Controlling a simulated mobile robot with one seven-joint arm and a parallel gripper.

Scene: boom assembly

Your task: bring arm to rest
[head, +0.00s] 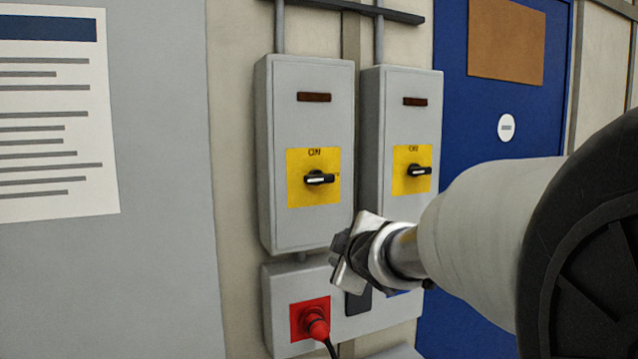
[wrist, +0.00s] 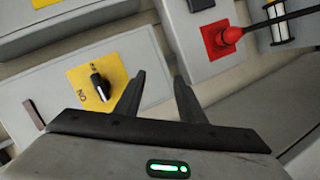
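My arm reaches in from the right of the head view. My gripper (head: 352,258) is in front of the lower edge of the right switch box (head: 372,130), seen small and from the side. In the wrist view the two dark fingers (wrist: 160,78) stand apart with nothing between them. The left switch box (head: 305,225) has a yellow plate with a black rotary handle (head: 319,178) lying level. The right box has a similar handle (head: 418,170), also level. One yellow plate with its handle (wrist: 99,88) shows left of the fingers in the wrist view.
A lower grey box (head: 275,310) carries a red plug (head: 316,324) with a dark cable, also seen in the wrist view (wrist: 231,35). A blue door (head: 452,120) is at right, a grey panel (head: 165,200) with a notice (head: 55,120) at left.

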